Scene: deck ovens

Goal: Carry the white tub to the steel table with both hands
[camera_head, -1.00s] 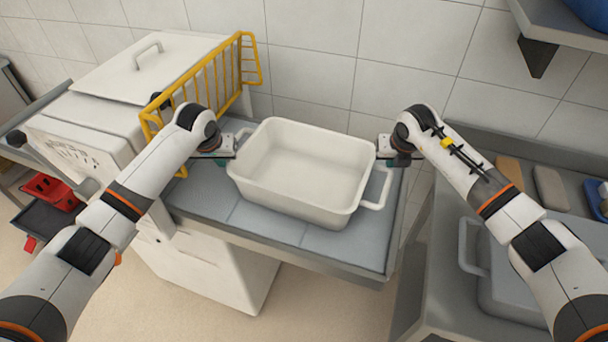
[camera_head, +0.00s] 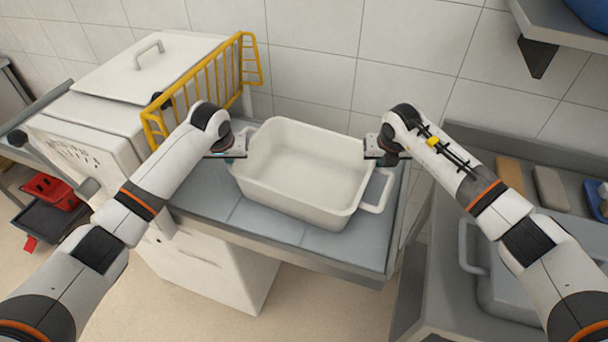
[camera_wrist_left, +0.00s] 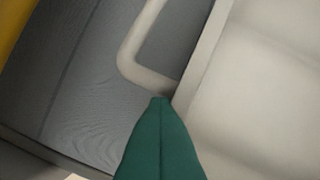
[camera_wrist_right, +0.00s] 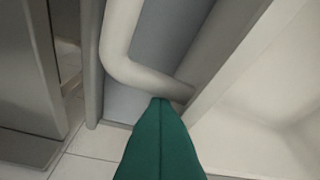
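The white tub (camera_head: 300,208) is an open, empty rectangular container with a loop handle at each end. It sits level on a blue-grey tiled counter (camera_head: 240,222). My left gripper (camera_head: 240,147) is at its left rim and my right gripper (camera_head: 372,147) at its right rim. In the left wrist view, the green fingers (camera_wrist_left: 160,102) are together, tips by the left handle (camera_wrist_left: 128,55) where it joins the wall. In the right wrist view, the fingers (camera_wrist_right: 161,102) are together by the right handle (camera_wrist_right: 115,45). No handle shows between either pair.
A grey steel-looking table (camera_head: 440,290) at right holds a lidded pan (camera_head: 510,290) and small blocks. A yellow rack (camera_head: 205,90) and a white lidded cabinet (camera_head: 130,75) stand left of the tub. A shelf (camera_head: 565,25) overhangs the upper right.

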